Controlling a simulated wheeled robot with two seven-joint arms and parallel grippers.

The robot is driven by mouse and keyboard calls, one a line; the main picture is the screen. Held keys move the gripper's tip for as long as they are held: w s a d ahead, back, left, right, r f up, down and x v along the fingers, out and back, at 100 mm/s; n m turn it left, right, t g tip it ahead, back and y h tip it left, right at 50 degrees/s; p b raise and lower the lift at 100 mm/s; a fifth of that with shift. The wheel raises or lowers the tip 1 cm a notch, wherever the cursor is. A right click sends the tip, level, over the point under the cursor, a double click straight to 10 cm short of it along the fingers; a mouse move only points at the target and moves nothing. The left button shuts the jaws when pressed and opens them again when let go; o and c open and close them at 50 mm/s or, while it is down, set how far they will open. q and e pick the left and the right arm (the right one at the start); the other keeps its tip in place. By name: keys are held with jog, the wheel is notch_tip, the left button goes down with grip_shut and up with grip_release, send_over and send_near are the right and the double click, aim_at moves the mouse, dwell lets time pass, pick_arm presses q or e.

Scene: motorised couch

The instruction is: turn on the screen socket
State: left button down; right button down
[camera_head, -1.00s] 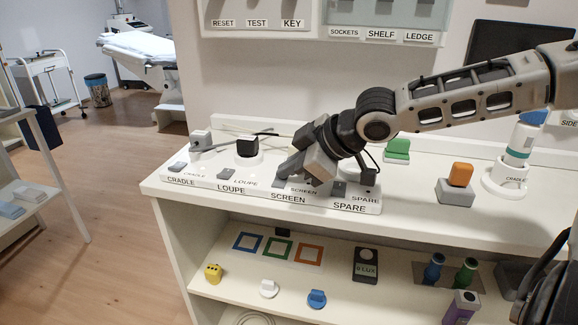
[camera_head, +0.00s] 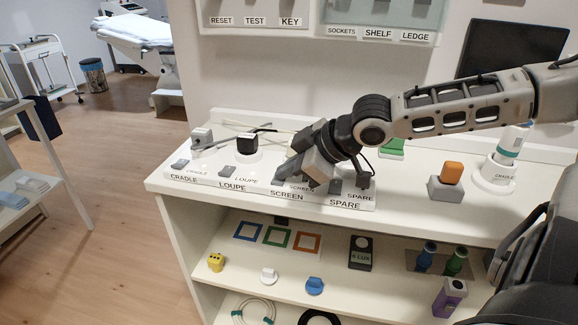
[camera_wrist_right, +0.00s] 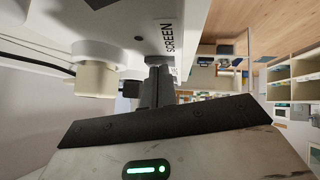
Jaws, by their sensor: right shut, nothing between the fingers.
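A white socket strip (camera_head: 205,179) lies along the front of the counter, labelled CRADLE, LOUPE, SCREEN and SPARE from left to right. Small grey rocker switches show at CRADLE (camera_head: 180,164) and LOUPE (camera_head: 228,171). My right gripper (camera_head: 287,171) is over the SCREEN section from above and covers most of it, so the SCREEN switch is hidden or hard to make out. In the right wrist view its fingers (camera_wrist_right: 158,85) are together and empty, close beside the SCREEN label (camera_wrist_right: 170,38). I cannot tell whether the fingertips touch the switch. My left gripper is out of view.
A black plug (camera_head: 246,143) and a grey plug (camera_head: 201,136) with cables stand behind the strip. An orange block on a grey base (camera_head: 451,187) and a white cradle (camera_head: 494,176) stand to the right. The shelf below holds several small items.

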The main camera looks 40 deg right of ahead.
dwell(0.3)
